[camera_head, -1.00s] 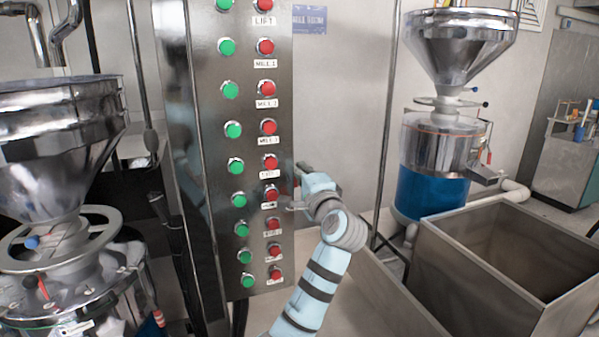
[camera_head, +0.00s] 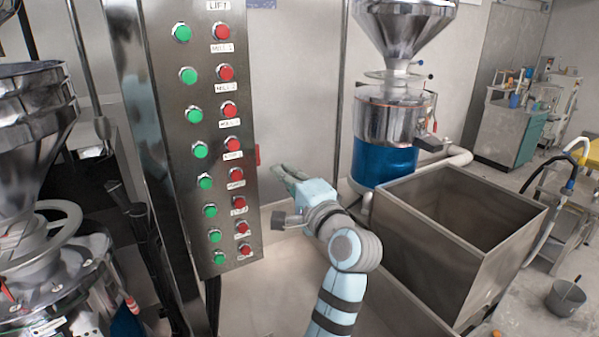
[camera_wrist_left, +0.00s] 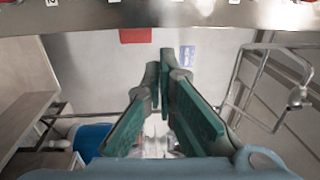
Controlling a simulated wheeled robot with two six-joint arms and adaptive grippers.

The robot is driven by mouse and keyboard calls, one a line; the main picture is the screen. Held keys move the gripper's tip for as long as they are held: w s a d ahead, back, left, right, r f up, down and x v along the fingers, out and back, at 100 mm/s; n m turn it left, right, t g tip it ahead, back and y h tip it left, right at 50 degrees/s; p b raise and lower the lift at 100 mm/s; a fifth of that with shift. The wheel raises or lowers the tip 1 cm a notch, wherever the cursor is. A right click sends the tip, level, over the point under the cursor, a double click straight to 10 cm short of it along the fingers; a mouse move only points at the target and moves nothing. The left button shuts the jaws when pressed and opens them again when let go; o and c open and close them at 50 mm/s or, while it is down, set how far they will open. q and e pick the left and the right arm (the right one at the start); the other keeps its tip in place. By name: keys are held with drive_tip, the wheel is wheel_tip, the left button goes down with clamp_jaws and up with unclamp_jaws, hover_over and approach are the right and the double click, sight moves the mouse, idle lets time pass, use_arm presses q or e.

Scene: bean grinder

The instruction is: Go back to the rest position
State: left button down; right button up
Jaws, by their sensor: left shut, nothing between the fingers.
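My left gripper (camera_head: 282,172) is at the tip of my light blue arm, just right of the button panel (camera_head: 237,265) in the head view. It appears apart from the panel's face. In the left wrist view its green-padded fingers (camera_wrist_left: 161,85) are together, with nothing seen between them. The panel carries a column of green buttons and a column of red buttons (camera_head: 228,110) with small labels. Its metal edge shows along the top of the left wrist view (camera_wrist_left: 200,14). My right gripper is not in view.
A mill with a steel hopper and blue base (camera_head: 383,163) stands right of the panel. An open steel bin (camera_head: 432,254) is in front of it. Another mill with a handwheel (camera_head: 40,228) stands at the left.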

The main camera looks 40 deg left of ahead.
use_arm(q)
drive_tip(key=s+d+f+h, duration=0.1)
drive_tip(key=s+f+h, duration=0.2)
drive_tip(key=f, duration=0.6)
drive_tip(key=s+d+f+n+h, duration=0.1)
drive_tip(key=s+f+h, duration=0.15)
drive_tip(key=f, duration=0.65)
drive_tip(key=s+d+f+h, duration=0.15)
drive_tip(key=f+h, duration=0.25)
drive_tip(key=f, duration=0.5)
drive_tip(key=s+d+f+n+g+h, duration=0.1)
drive_tip(key=s+d+f+g+h, duration=0.2)
drive_tip(key=s+f, duration=0.45)
drive_tip(key=s+d+f+n+g+h, duration=0.15)
drive_tip(key=s+d+f+h, duration=0.35)
drive_tip(key=s, duration=0.6)
wheel_tip(320, 180, down, 22)
drive_tip(key=s+b, duration=0.3)
drive_tip(key=s+a+f+g+b, duration=0.1)
drive_tip(key=s+f+g, duration=0.1)
drive_tip(key=s+f, duration=1.1)
drive_tip(key=shift+s+a+f+n+y, duration=0.25)
drive_tip(key=shift+s+f+n+y, duration=0.15)
drive_tip(key=shift+f, duration=0.35)
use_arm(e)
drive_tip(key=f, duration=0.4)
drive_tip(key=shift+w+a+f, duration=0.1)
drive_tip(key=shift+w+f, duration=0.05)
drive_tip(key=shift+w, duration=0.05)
